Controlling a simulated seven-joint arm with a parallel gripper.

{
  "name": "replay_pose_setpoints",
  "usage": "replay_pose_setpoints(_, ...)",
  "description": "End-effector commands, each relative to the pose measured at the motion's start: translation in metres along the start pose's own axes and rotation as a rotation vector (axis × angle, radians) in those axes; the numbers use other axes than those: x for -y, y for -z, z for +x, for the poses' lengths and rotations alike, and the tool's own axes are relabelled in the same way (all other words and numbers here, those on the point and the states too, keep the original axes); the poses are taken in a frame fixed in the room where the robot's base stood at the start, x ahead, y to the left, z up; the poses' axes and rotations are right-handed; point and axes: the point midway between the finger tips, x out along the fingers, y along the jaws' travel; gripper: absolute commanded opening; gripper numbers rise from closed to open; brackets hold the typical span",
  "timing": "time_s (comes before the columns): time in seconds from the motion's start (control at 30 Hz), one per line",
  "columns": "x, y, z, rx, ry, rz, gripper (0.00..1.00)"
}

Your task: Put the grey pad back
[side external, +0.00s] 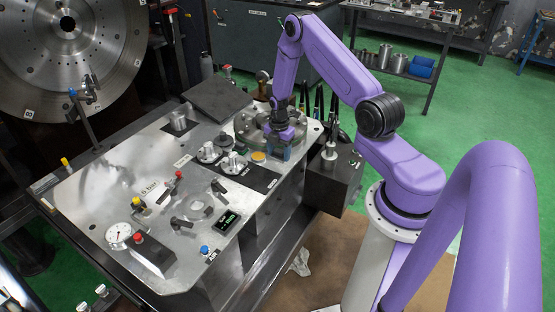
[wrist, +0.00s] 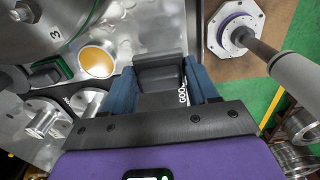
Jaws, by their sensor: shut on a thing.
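My gripper (side external: 281,151) is low over the near right edge of the metal fixture table (side external: 110,185), beside a round orange-topped part. In the wrist view its two blue fingers (wrist: 163,72) are shut on a dark grey block, which I take to be the grey pad (wrist: 158,80). White lettering shows at the pad's right side, partly cut off by the finger. The pad's underside is hidden, so I cannot tell whether it touches the table. In the side view the fingers and arm hide the pad.
The orange-topped part (wrist: 97,62) is left of the fingers. Metal knobs (side external: 232,163) stand close by, and a large round flange (side external: 255,125) is behind the gripper. A dark box with a post (side external: 330,178) stands right of the table. Green floor (side external: 480,120) lies beyond.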

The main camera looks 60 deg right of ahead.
Motion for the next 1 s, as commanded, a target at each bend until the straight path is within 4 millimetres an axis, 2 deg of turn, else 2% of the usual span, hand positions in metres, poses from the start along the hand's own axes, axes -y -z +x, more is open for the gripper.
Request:
replay_pose_setpoints(0.27, -0.01, -0.005, 0.015, 0.0, 0.0, 0.0, 0.25)
replay_pose_setpoints(0.5, -0.009, -0.005, 0.041, 0.0, 0.0, 0.0, 0.25)
replay_pose_setpoints(0.93, -0.009, -0.005, 0.046, 0.0, 0.001, 0.0, 0.25)
replay_pose_setpoints(0.97, -0.009, -0.005, 0.045, 0.0, 0.0, 0.0, 0.68)
replay_pose_setpoints(1.0, -0.009, -0.005, 0.045, 0.0, 0.0, 0.0, 0.81)
